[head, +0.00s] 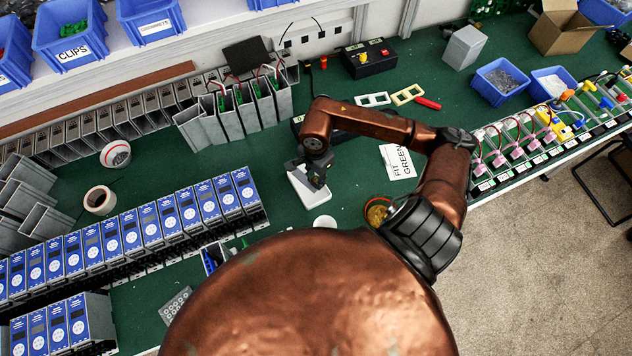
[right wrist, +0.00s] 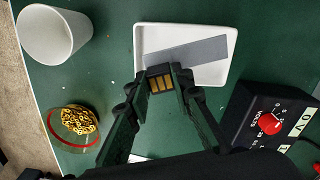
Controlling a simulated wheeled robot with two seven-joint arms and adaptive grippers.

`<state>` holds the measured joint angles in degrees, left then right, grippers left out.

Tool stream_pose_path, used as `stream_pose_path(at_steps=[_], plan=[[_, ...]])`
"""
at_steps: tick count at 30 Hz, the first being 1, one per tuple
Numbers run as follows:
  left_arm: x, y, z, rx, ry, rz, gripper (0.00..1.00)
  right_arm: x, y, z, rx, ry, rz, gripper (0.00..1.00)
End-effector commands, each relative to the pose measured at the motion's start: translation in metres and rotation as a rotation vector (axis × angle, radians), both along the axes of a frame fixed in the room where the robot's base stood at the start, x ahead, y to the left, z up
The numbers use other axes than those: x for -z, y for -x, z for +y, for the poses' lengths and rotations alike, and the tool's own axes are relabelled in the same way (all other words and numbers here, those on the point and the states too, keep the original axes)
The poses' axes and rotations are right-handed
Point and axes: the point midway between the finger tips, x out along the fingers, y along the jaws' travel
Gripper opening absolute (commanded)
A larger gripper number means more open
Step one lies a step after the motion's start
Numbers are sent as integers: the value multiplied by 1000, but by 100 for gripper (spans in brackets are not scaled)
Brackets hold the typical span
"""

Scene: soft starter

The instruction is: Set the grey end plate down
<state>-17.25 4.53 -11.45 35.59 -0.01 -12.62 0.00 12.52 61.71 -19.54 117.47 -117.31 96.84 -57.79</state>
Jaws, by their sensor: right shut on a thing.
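My right gripper (head: 316,180) is low over a small white tray (head: 308,198) on the green bench. In the right wrist view my right gripper (right wrist: 161,82) has its fingertips close together at the tray's near edge. The grey end plate (right wrist: 190,51), a flat narrow strip, shows over the tray floor, with one end by the fingertips. A dark block with gold bars (right wrist: 160,82) shows between the fingertips and hides part of the grip. I cannot tell whether the plate touches the tray. My left gripper is not in view.
A white cup (right wrist: 52,33) and a container of brass rings (right wrist: 76,125) stand near the tray. A black box with a red knob (right wrist: 268,124) is close on the right. A "FIT GREEN" paper (head: 398,162) lies right of the tray. Rows of blue-fronted units (head: 150,225) stand left.

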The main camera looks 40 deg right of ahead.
Motion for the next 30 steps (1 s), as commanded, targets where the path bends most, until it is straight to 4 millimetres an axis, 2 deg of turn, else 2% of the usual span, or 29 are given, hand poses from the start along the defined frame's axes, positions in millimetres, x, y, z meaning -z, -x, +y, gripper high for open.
stream_pose_path(at_steps=[8, 16, 30], plan=[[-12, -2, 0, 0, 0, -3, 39, 31, -2, -1, 1, -2, 2, 0], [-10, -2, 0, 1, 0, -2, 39, 34, -2, -1, 0, 0, 1, 0], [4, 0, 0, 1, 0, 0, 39, 45, -1, -2, 0, 1, 1, 0]])
